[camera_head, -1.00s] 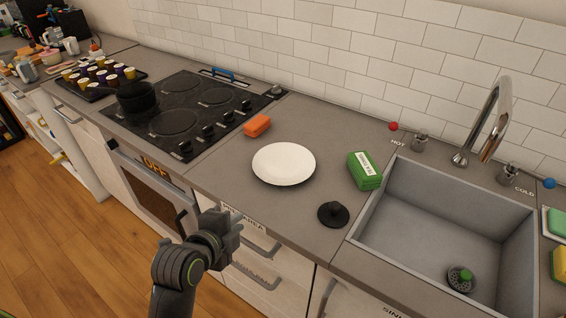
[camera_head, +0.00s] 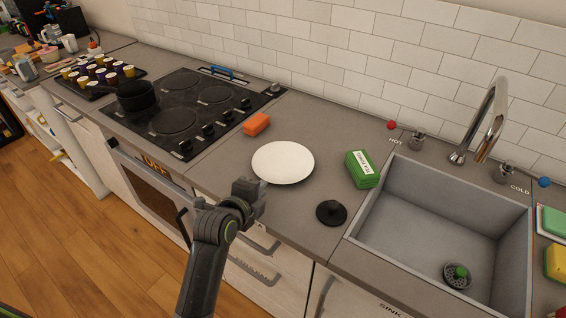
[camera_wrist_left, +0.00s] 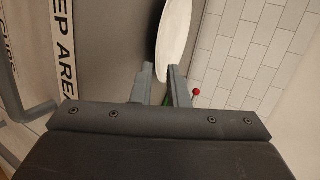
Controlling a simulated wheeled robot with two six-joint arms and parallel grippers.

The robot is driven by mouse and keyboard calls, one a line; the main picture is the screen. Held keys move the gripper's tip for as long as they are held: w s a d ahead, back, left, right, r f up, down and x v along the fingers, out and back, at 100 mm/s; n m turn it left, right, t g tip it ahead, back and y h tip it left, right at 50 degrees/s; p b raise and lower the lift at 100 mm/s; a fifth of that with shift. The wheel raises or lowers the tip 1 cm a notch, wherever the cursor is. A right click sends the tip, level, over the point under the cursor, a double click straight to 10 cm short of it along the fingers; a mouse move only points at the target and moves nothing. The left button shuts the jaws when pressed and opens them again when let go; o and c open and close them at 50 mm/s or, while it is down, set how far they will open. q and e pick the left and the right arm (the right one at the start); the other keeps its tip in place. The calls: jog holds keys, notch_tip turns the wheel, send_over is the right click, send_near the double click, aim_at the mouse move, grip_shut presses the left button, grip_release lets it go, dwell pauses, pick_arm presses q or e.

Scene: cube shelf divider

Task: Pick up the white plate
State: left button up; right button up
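The white plate (camera_head: 283,162) lies flat on the grey counter between the stove and the sink. My left gripper (camera_head: 256,192) is at the counter's front edge, just in front of the plate's near-left rim. In the left wrist view the plate (camera_wrist_left: 175,40) shows at a steep slant, its near rim lined up with the gap between my two fingers (camera_wrist_left: 162,78). The fingers stand apart, with no grip on the plate visible. I cannot tell whether a finger touches the rim. My right gripper is not in view.
The stove (camera_head: 185,110) with a black pot (camera_head: 136,96) is at left.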

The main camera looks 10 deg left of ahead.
aim_at(273, 182)
pick_arm(q)
jog(key=shift+d+f+p+x, duration=0.1)
jog(key=shift+p+x, duration=0.25)
jog(key=shift+x, duration=1.2)
jog(key=shift+d+f+p+x, duration=0.1)
jog(key=shift+p+x, duration=0.25)
jog(key=shift+x, duration=1.25)
jog(key=shift+s, duration=0.15)
grip_shut()
jog(key=shift+r, duration=0.15)
